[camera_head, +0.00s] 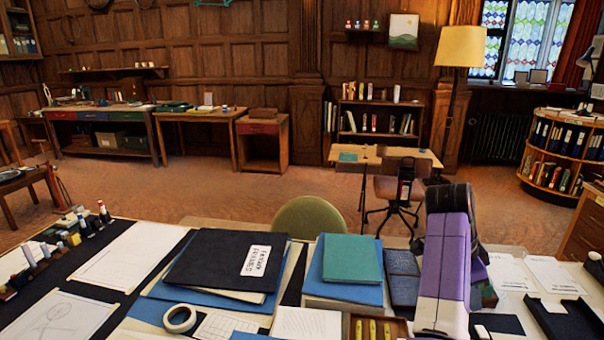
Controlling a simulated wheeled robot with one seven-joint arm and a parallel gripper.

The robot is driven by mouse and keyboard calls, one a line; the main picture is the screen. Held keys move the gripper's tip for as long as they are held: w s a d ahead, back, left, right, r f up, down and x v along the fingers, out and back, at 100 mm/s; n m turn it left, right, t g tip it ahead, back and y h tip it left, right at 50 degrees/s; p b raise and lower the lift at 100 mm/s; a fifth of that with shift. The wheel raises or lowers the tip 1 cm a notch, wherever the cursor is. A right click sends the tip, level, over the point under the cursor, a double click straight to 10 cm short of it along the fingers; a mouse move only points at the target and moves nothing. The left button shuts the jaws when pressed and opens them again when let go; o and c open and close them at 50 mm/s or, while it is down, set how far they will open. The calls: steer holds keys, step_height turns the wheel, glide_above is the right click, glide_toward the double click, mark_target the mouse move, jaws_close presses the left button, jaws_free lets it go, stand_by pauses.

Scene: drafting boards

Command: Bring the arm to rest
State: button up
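My arm (446,262) rises from the bottom right of the picture, with purple and pale links and a dark joint at its top. It stands over the right part of the drafting table and hides some of what lies behind it. My gripper cannot be made out; the far side of the arm is hidden by its own links. I cannot tell whether it touches anything.
The table holds a black portfolio (226,260), a green book (352,258), a tape roll (179,318), a pencil tray (376,327) and a black tray (568,320). A green chair back (309,217) stands just behind. Open floor (230,192) lies beyond.

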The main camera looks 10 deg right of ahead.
steer(key=w+d+r+n+t+h, duration=0.4)
steer(key=w+n+t, duration=0.3)
steer(key=w+t, duration=0.15)
steer(key=s+a+f+n+t+y, duration=0.3)
steer(key=s+a+n+t, duration=0.25)
steer(key=s+a, duration=0.35)
steer(key=s+a+f+n+t+y, duration=0.2)
steer(key=s+a+f+n+t, duration=0.15)
steer(key=s+a+n, duration=0.55)
steer(key=s+a+y, duration=0.1)
steer(key=s+a, duration=0.1)
steer(key=s, duration=0.9)
steer(key=s+a+f+m+g+y, duration=0.1)
steer(key=s+a, duration=0.2)
steer(key=s, duration=0.8)
steer(key=s+a+g+y, duration=0.1)
steer(key=s+a, duration=0.1)
steer(key=s, duration=0.9)
steer(key=shift+s+a+f+y, duration=0.25)
steer(key=shift+s+f+y, duration=0.05)
steer(key=shift+s+y, duration=0.1)
